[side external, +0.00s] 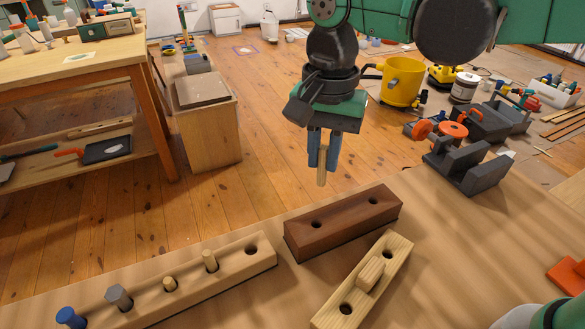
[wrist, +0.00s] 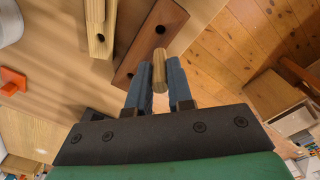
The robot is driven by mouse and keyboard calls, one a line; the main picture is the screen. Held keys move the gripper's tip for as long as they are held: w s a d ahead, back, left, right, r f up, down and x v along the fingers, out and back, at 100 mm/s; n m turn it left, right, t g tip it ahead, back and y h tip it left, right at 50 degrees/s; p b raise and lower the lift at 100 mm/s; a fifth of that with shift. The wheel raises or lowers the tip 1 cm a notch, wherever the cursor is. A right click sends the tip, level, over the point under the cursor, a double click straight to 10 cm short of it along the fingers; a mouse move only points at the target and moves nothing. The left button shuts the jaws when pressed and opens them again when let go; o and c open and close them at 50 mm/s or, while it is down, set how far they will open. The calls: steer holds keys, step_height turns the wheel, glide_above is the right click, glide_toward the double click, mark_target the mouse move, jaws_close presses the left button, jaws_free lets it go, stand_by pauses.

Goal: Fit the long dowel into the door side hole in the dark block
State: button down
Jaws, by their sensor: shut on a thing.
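My gripper (side external: 321,160) is shut on a light wooden dowel (side external: 321,179), which hangs upright below the fingers. In the wrist view the dowel (wrist: 159,72) stands between the blue fingers. The dark block (side external: 342,226) lies on the near table, with one hole (side external: 316,225) toward its left end and another hole (side external: 376,201) toward its right end. Both holes look empty. The dowel is above and apart from the block, on its far side in the side view. The dark block (wrist: 174,20) also shows beyond the fingers in the wrist view.
A pale block (side external: 334,300) with a light wooden piece on it and two holes lies in front of the dark block. A long pale rack (side external: 188,293) at left holds several pegs and has one empty hole at its right end. An orange part (side external: 568,275) lies at right.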

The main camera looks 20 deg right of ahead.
mark_target(318, 212)
step_height(318, 212, down, 11)
steer(key=shift+f, duration=0.1)
stand_by(0.3)
steer(key=shift+f, duration=0.1)
steer(key=c, duration=0.8)
jaws_free()
step_height(318, 212, up, 12)
steer(key=s+d+f+n+t, duration=0.1)
steer(key=s+d+n+t, duration=0.1)
steer(key=d, duration=0.6)
steer(key=s+d+f+n+t, duration=0.1)
steer(key=s+d+n+t, duration=0.1)
steer(key=d+n+t, duration=0.3)
steer(key=shift+s+d+f+n, duration=0.35)
steer(key=shift+d+n, duration=0.55)
steer(key=shift+d, duration=0.65)
